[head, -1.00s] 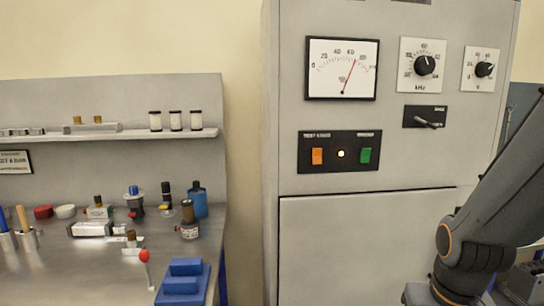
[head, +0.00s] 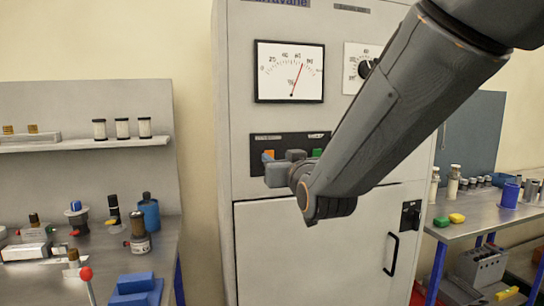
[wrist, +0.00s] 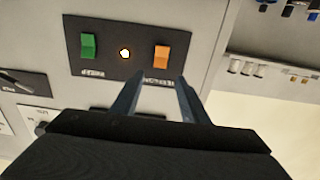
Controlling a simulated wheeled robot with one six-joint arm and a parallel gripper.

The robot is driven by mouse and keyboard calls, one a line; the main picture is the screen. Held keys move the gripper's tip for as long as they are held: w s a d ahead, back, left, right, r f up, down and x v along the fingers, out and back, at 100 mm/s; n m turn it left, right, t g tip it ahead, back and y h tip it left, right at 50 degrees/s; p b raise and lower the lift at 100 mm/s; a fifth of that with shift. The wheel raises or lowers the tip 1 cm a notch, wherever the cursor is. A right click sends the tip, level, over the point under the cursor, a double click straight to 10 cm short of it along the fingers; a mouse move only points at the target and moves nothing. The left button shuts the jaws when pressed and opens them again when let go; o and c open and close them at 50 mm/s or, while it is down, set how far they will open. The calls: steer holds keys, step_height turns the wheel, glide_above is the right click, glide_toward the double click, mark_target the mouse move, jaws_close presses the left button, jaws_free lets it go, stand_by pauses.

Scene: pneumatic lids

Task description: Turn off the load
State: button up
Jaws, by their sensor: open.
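A black switch panel (head: 258,143) sits on the front of the tall grey cabinet. It carries an orange rocker switch (wrist: 161,55), a small lit lamp (wrist: 125,53) and a green rocker switch (wrist: 88,47). The wrist view shows the panel upside down, with its labels too blurred to read. My gripper (wrist: 160,84) is open and empty, with its fingertips below the orange switch in that picture. I cannot tell how far they are from the panel. In the head view, my gripper and arm hide the lamp and much of the panel; orange (head: 268,154) and green (head: 317,152) parts still show.
A needle gauge (head: 290,72) and a knob dial (head: 362,68) are above the panel. The cabinet door has a black handle (head: 391,254). A cluttered bench (head: 165,235) stands left, and another table (head: 480,222) stands right.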

mark_target(269, 152)
steer(key=shift+p+x, duration=1)
steer(key=shift+x, duration=2.5)
steer(key=shift+f, duration=0.15)
